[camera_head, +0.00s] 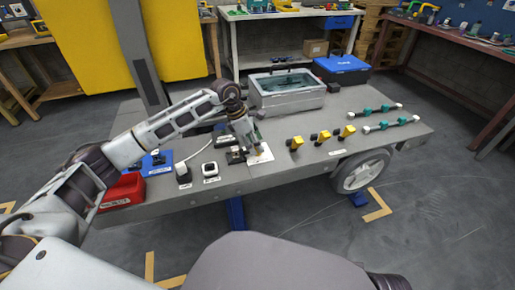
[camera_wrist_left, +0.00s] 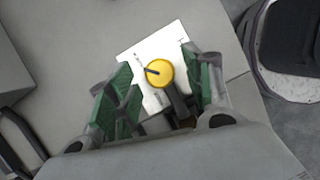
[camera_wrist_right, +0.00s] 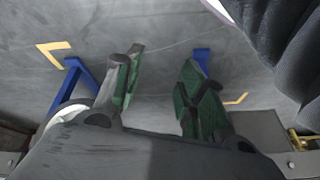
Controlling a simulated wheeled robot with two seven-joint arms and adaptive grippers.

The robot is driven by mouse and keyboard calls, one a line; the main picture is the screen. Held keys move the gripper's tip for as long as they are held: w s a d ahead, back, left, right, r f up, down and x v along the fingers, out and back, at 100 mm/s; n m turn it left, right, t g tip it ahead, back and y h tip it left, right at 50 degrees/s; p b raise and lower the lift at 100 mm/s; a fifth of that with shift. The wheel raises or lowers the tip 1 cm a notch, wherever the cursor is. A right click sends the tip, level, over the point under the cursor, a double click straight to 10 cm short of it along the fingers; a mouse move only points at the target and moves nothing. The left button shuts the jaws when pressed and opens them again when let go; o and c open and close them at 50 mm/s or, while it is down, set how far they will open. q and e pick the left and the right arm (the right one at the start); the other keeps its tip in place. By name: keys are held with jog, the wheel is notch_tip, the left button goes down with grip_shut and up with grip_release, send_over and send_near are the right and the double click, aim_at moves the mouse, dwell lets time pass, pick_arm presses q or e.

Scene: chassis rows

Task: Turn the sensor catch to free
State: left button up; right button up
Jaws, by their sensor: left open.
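The sensor catch is a round yellow knob (camera_wrist_left: 159,73) with a dark pointer line, on a white plate (camera_wrist_left: 138,57) in the left wrist view. The pointer line points to the left in that view. The plate's lettering is too small to read. In the head view the white plate (camera_head: 262,156) lies on the grey chassis top under my left gripper (camera_head: 252,146). My left gripper is open, with its green-padded fingers (camera_wrist_left: 160,92) on either side of the knob; I cannot tell whether they touch it. My right gripper (camera_wrist_right: 155,88) is open and empty above the floor.
Several yellow parts (camera_head: 320,137) and teal-and-white rods (camera_head: 390,117) sit on the chassis (camera_head: 300,172) to the right. A clear-lidded grey bin (camera_head: 288,100) and a blue box (camera_head: 342,70) stand behind. Red (camera_head: 122,192) and blue (camera_head: 157,163) trays and small modules (camera_head: 210,171) are to the left.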

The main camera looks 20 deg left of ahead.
pick_arm(q)
jog(key=shift+x, duration=0.9)
jog(key=shift+d+f, duration=0.15)
jog(key=shift+f, duration=0.1)
pick_arm(e)
jog(key=shift+x, duration=0.95)
jog(key=shift+s, duration=0.15)
pick_arm(q)
jog(key=shift+w, duration=0.1)
jog(key=c, duration=1)
pick_arm(e)
jog(key=shift+r, duration=0.15)
